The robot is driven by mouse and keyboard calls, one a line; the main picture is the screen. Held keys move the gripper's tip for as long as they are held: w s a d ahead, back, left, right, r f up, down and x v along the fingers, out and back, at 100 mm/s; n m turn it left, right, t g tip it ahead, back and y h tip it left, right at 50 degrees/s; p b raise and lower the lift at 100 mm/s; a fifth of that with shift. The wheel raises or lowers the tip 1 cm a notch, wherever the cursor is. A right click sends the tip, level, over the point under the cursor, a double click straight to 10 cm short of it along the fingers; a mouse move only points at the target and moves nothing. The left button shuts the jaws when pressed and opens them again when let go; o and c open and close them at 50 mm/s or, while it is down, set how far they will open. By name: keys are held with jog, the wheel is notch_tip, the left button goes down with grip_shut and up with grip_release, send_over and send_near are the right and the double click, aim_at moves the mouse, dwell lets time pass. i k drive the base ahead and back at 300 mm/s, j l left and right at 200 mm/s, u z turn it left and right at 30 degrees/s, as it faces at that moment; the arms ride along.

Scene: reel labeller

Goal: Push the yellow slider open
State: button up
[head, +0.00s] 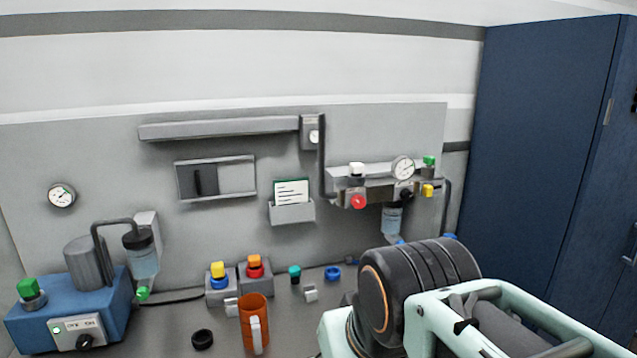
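No slider that is clearly yellow shows in the head view. A small yellow block (427,190) sits at the right end of the grey pipe-and-valve assembly (377,184) on the wall panel. Another yellow block (217,269) sits on a blue ring on a small grey box at the bench. A grey sliding panel (236,177) with a dark recess at its left is mounted in the middle of the wall panel; it is not yellow. My arm fills the lower right, and my gripper is not in view.
A blue pump unit (75,310) is at the left. A tall blue cabinet (543,165) closes off the right. A card holder (292,212) hangs on the panel.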

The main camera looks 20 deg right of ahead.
aim_at(427, 189)
jog(key=i+l+z, duration=0.1)
jog(key=i+l, duration=0.2)
jog(key=i, duration=0.15)
jog(key=i+l+z, duration=0.1)
jog(key=i+l, duration=0.15)
jog(key=i, duration=0.15)
jog(key=k+z, duration=0.1)
jog(key=z, duration=0.15)
jog(key=i+u, duration=0.25)
jog(key=k, duration=0.1)
